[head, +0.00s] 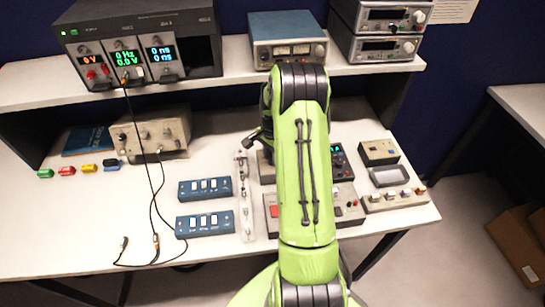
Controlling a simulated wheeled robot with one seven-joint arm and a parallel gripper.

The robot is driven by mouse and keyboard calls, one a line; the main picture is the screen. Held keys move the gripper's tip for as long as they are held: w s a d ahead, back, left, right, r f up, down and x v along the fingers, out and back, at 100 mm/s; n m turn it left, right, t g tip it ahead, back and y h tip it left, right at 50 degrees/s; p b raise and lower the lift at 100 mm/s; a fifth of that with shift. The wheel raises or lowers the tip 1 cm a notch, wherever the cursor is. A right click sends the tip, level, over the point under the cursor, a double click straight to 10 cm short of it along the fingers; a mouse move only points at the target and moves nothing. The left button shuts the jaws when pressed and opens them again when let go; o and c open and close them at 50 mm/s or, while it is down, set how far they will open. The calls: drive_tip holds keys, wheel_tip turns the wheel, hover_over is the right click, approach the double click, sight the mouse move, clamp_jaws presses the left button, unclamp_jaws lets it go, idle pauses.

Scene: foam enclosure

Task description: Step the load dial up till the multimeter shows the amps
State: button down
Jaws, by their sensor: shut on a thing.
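My green arm (305,160) reaches over the bench and hides its middle. My gripper is hidden behind the arm, so its fingers and what they touch do not show. A dark instrument (341,160) with small lit cyan digits shows partly at the arm's right edge; the digits are too small and cut off to read. A grey panel (348,205) with a red button and small knobs sticks out on both sides of the arm. I cannot tell which of these is the load box or the multimeter, and no load dial can be made out.
A dark rack (140,20) on the shelf shows 0 V, 0 Hz, 0.0 V and 0 ns. Two blue switch boxes (205,188), a beige box (150,133) with cables and a small grey-screen unit (388,177) stand on the bench. The front left bench is mostly clear.

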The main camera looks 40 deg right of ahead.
drive_tip(key=shift+m, duration=0.5)
drive_tip(key=c, duration=0.8)
unclamp_jaws()
drive_tip(key=r, duration=1.5)
drive_tip(key=shift+s+r+p, duration=0.2)
drive_tip(key=shift+r+p, duration=0.15)
drive_tip(key=shift+r, duration=0.05)
